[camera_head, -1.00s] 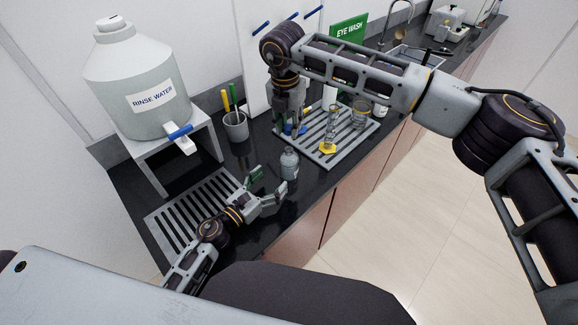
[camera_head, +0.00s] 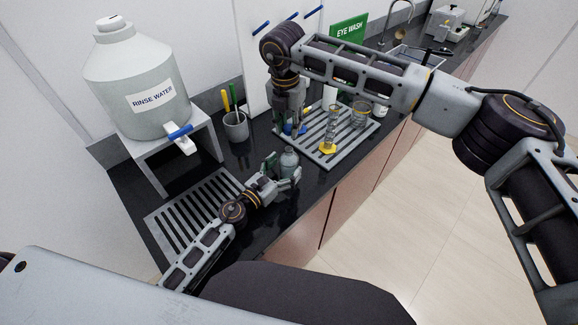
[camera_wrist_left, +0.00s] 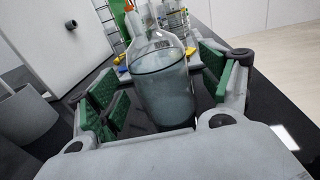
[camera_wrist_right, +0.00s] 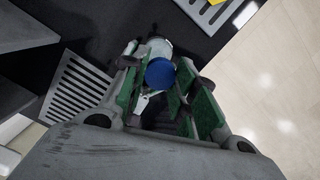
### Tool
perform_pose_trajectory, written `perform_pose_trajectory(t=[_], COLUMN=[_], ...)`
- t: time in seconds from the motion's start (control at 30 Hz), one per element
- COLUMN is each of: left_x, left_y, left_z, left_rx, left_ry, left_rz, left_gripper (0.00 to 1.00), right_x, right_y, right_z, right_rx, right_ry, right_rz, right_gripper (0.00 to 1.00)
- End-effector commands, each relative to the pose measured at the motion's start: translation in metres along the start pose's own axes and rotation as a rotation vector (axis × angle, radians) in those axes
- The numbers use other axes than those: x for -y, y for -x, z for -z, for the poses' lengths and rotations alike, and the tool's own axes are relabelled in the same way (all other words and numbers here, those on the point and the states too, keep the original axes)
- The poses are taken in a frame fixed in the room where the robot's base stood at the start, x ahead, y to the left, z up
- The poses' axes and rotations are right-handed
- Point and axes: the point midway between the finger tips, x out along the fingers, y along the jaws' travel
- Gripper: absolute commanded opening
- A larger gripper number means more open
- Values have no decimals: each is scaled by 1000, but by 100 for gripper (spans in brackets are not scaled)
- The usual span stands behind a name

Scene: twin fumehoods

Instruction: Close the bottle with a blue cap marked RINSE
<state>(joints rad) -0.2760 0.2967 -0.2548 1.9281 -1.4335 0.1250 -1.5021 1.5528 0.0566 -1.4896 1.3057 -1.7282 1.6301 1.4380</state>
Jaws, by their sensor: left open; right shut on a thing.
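A clear bottle (camera_head: 289,163) stands upright on the dark counter; its neck carries no cap. My left gripper (camera_head: 283,170) is open around it, and in the left wrist view the bottle (camera_wrist_left: 165,85) sits between the green finger pads, with liquid inside. My right gripper (camera_head: 294,130) hangs pointing down behind and above the bottle. It is shut on a blue cap (camera_wrist_right: 160,73), which shows between its green pads in the right wrist view. No RINSE marking on the bottle is readable.
A RINSE WATER tank (camera_head: 139,84) with a blue-handled tap stands on a stand at left. A grey rack (camera_head: 344,150) holds a cylinder (camera_head: 329,135) and a beaker (camera_head: 361,114). A pen cup (camera_head: 236,127) stands behind. A slotted drain (camera_head: 181,218) lies at front left.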

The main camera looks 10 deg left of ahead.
Motion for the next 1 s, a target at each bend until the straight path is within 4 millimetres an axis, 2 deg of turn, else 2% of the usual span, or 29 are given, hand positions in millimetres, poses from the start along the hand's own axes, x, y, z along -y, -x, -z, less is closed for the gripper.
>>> perform_pose_trajectory(t=[0.4,0.9,1.0], left_x=[0,0,0], left_y=[-27,-33,-32], left_z=[0,0,0], left_rx=[0,0,0], left_ry=[-1,-1,-1], left_rz=[0,0,0], left_gripper=[80,80,67], right_x=[0,0,0], right_y=[0,0,0], right_z=[0,0,0], right_rx=[0,0,0], right_ry=[0,0,0], right_rz=[0,0,0], right_gripper=[21,21,21])
